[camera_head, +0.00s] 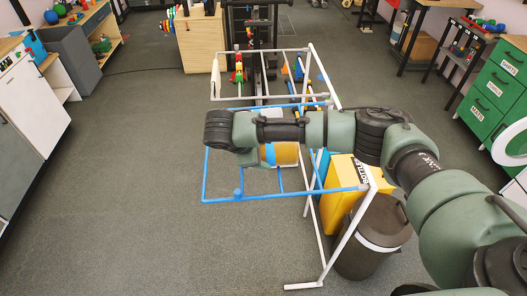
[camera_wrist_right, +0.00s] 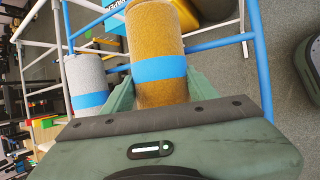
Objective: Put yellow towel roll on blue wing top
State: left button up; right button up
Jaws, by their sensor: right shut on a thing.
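The yellow towel roll (camera_wrist_right: 155,35) has a blue band around it and sits between the two green fingers of my right gripper (camera_wrist_right: 161,90), which is shut on it. In the head view the roll (camera_head: 286,154) shows below my right forearm, which hides part of it and most of the gripper. The blue wing (camera_head: 280,195) is an open frame of blue rods on the left of a drying rack. The roll appears within its outline; I cannot tell whether it touches the rods. My left gripper is out of view.
A grey roll with a blue band (camera_wrist_right: 88,78) stands beside the yellow one. The rack's white frame (camera_head: 330,252) has upright legs. A yellow box (camera_head: 345,200) and a dark bin (camera_head: 372,262) stand right of it. The floor to the left is clear.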

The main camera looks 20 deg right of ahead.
jog(key=o, duration=1.5)
jog(key=shift+f, duration=0.1)
jog(key=shift+o, duration=0.2)
jog(key=v, duration=1.2)
jog(key=shift+a, duration=0.1)
